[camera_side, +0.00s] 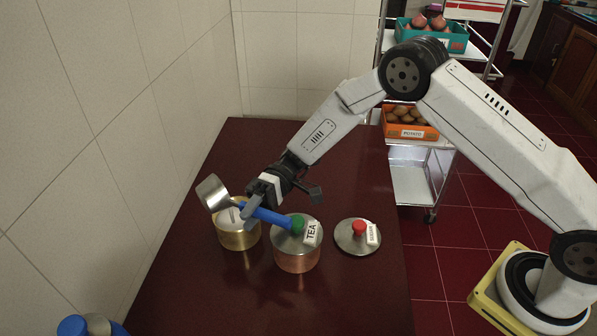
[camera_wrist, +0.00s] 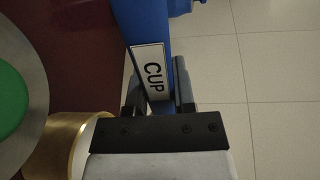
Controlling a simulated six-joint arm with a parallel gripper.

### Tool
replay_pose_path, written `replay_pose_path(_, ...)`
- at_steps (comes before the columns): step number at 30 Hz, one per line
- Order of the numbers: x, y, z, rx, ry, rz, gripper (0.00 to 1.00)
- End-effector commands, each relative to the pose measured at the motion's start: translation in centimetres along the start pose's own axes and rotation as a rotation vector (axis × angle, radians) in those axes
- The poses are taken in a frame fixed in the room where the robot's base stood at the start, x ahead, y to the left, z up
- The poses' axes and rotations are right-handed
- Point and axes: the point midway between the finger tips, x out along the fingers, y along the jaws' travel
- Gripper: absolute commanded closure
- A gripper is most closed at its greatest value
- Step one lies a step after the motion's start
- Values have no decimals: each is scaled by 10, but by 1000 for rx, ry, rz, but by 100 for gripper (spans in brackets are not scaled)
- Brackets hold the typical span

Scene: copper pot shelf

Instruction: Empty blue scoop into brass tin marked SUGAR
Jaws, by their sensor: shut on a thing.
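My gripper (camera_side: 256,203) is shut on the blue handle of the scoop (camera_side: 264,215). In the wrist view the handle (camera_wrist: 150,38) carries a CUP label and lies between the two fingers. The scoop's silver bowl (camera_side: 212,193) is above and slightly left of the open brass tin (camera_side: 238,239), tilted; its contents cannot be made out. The tin has something white inside. Its rim also shows in the wrist view (camera_wrist: 60,145). A loose lid with a red knob (camera_side: 358,228) and a small tag, likely SUGAR, lies on the table at the right.
A copper tin (camera_side: 297,257) with a green-knobbed lid marked TEA stands right beside the brass tin. A blue object (camera_side: 76,326) is at the lower left. The tiled wall (camera_side: 130,120) is close on the left. The table's front (camera_side: 290,310) is clear.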

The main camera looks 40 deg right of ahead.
Motion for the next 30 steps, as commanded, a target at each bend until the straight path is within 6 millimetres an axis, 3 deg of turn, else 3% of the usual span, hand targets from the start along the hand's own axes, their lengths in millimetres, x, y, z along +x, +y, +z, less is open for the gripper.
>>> replay_pose_path(12, -9, 4, 3, -100, 2, -237, 100)
replay_pose_path(30, -10, 3, 4, -110, 1, -258, 100)
